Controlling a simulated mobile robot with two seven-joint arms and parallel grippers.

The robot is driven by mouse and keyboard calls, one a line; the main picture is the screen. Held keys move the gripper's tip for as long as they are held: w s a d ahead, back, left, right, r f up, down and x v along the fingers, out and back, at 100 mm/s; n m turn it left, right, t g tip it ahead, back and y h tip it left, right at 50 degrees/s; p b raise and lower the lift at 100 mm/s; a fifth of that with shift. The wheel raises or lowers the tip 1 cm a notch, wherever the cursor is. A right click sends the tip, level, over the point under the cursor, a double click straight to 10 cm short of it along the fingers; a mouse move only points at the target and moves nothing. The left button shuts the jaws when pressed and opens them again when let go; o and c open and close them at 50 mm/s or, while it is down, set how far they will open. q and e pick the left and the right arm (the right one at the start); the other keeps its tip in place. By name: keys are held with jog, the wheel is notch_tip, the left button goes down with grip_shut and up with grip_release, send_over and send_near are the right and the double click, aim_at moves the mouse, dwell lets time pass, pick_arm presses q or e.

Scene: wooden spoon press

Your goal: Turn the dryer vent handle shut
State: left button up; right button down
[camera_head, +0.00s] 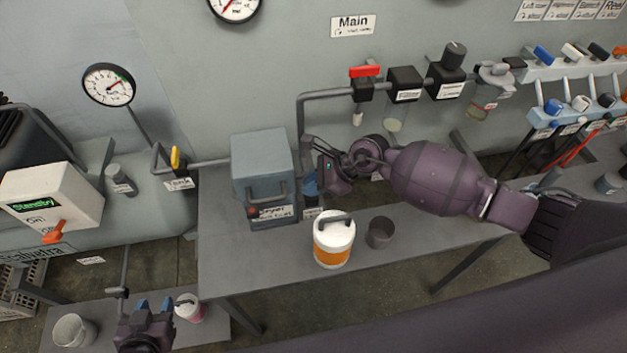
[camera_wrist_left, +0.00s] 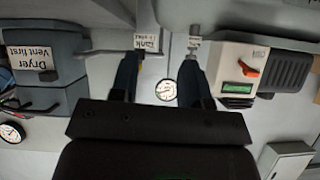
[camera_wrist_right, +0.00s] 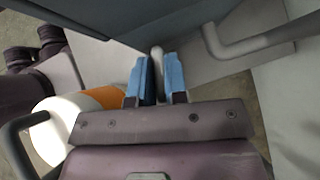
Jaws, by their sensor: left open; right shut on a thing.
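The dryer is a blue-grey box (camera_head: 260,165) on the bench, with a bar handle and a label on its front. The label "Dryer Vent first" (camera_wrist_left: 38,77) shows upside down in the left wrist view. My right gripper (camera_head: 312,184) is at the dryer's right side. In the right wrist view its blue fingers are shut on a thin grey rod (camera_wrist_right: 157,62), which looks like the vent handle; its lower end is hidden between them. The gripper hides the handle in the head view. My left gripper (camera_head: 154,304) is open and empty, low at the left, away from the dryer.
A white and orange canister (camera_head: 333,243) and a grey cup (camera_head: 380,232) stand on the bench (camera_head: 230,278) in front of the right arm. Pipes with a red valve lever (camera_head: 364,71) run above. A "Standby" unit (camera_head: 45,196) stands at the left.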

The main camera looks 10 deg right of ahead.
jog(key=m+t+p, duration=0.1)
jog(key=p, duration=0.1)
jog(key=m+t+p, duration=0.1)
jog(key=m+p, duration=0.1)
jog(key=p, duration=0.1)
jog(key=shift+s+r+h, duration=0.15)
jog(key=shift+r+h, duration=0.15)
jog(key=shift+h, duration=0.1)
jog(key=shift+m+t+p, duration=0.3)
jog(key=shift+m+p, duration=0.1)
jog(key=shift+p, duration=0.15)
jog(key=shift+f+m+t+h+p, duration=0.15)
jog(key=shift+m+t+h+p, duration=0.15)
jog(key=shift+p, duration=0.1)
jog(key=shift+a+f+m+t+h+p, duration=0.1)
jog(key=shift+m+t+h+p, duration=0.35)
jog(key=shift+m, duration=0.55)
jog(key=shift+m+t+h, duration=0.25)
jog(key=shift+m+t, duration=0.1)
jog(key=shift+m, duration=0.05)
pick_arm(q)
notch_tip(320, 180, up, 7)
jog(key=s, duration=0.1)
jog(key=shift+w+r, duration=0.1)
jog(key=shift+r, duration=0.15)
pick_arm(e)
jog(key=shift+m+h, duration=0.3)
jog(key=shift+m, duration=0.1)
